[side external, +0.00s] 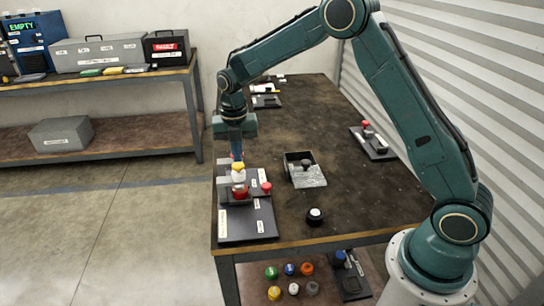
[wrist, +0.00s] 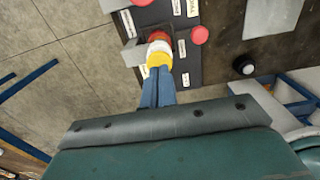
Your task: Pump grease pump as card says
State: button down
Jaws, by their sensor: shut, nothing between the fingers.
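A stacked part with a yellow cap (side external: 238,167) and a red lower part (side external: 240,191) stands on a black board (side external: 237,226) at the table's near left corner. It may be the grease pump; I cannot read its label. In the wrist view the yellow cap (wrist: 158,58) is right at my fingertips. My gripper (side external: 237,157) is shut and empty, pointing down just above the cap. I cannot tell whether it touches. White labels lie on the board, too small to read, and I cannot tell which is the card.
A red knob (side external: 266,187) sits close right of the stack. A grey open tray (side external: 305,178) and a black knob (side external: 315,215) stand farther right. Another black fixture (side external: 373,143) is by the wall. Colored caps lie below the table. The table's middle is mostly clear.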

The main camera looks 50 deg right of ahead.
aim_at(238, 165)
notch_tip(238, 165, up, 11)
jog(key=shift+r, duration=0.2)
dwell(1.1)
jog(key=shift+w+r, duration=0.1)
jog(key=shift+r, duration=0.65)
jog(key=shift+f, duration=0.1)
notch_tip(238, 165, down, 14)
jog(key=shift+a+r, duration=0.1)
dwell(0.5)
